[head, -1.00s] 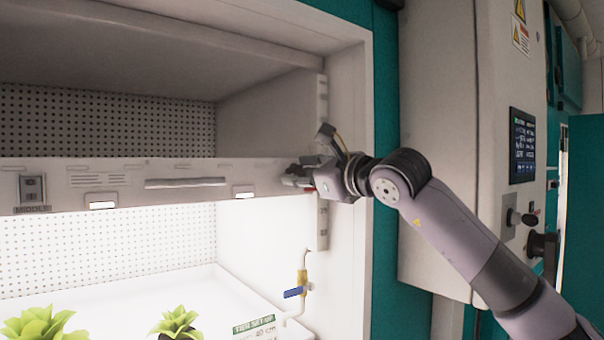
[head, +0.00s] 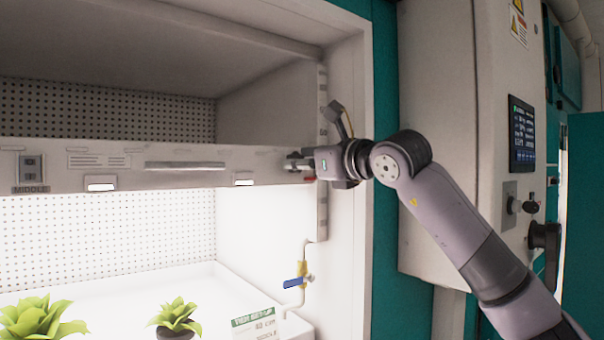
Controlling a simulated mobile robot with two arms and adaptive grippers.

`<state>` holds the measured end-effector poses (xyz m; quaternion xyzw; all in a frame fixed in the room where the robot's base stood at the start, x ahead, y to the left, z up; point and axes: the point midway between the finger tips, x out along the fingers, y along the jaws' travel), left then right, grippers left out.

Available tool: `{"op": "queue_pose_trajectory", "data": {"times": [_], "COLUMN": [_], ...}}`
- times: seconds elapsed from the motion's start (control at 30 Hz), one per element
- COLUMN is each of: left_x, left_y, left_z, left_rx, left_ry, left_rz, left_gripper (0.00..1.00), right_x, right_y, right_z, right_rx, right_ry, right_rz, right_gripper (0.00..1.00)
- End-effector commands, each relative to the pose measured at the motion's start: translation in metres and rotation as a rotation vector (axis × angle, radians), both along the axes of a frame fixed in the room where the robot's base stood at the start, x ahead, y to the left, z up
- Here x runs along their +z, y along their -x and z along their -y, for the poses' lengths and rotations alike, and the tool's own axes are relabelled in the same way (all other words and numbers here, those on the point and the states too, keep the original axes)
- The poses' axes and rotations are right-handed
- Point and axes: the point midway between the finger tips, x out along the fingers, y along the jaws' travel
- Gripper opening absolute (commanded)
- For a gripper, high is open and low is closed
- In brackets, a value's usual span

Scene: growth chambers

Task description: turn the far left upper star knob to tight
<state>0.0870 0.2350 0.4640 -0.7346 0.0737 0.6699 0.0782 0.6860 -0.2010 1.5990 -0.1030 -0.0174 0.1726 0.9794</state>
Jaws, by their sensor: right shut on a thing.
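My right gripper (head: 297,164) is at the right end of the white shelf beam (head: 190,178), beside the slotted upright. Its fingers are shut on a small dark thing there, which I take to be the star knob. The fingers hide most of it, so its star shape and how far it is turned cannot be made out. A small red piece (head: 310,179) shows just below the fingers. My left gripper is not in view.
A slotted upright (head: 322,215) stands right behind the gripper. Below are a blue-handled valve (head: 294,283), a small sign (head: 254,318) and leafy plants (head: 176,318). A control cabinet (head: 450,130) stands at the right. The upper bay is empty.

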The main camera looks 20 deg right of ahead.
Motion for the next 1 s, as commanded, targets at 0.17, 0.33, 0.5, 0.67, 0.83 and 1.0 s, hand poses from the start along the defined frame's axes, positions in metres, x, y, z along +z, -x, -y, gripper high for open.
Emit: {"op": "queue_pose_trajectory", "data": {"times": [0.17,0.33,0.5,0.67,0.83,1.0], "left_x": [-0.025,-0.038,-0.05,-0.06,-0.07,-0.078], "left_y": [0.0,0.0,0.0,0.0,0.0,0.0], "left_z": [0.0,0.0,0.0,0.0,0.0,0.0], "left_rx": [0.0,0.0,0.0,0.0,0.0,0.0], "left_ry": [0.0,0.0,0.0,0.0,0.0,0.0], "left_rz": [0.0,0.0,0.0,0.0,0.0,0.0], "left_gripper": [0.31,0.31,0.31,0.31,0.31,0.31], "right_x": [-0.003,-0.002,-0.002,-0.002,-0.002,-0.002], "right_y": [0.0,0.0,0.0,-0.001,-0.001,-0.001], "right_z": [0.0,0.001,0.002,0.003,0.003,0.004], "right_rx": [0.002,0.002,0.0,0.0,0.0,-0.001], "right_ry": [-0.158,-0.309,-0.461,-0.604,-0.755,-0.903], "right_rz": [-0.052,-0.107,-0.163,-0.215,-0.27,-0.324], "right_gripper": [0.08,0.08,0.08,0.08,0.08,0.08]}}
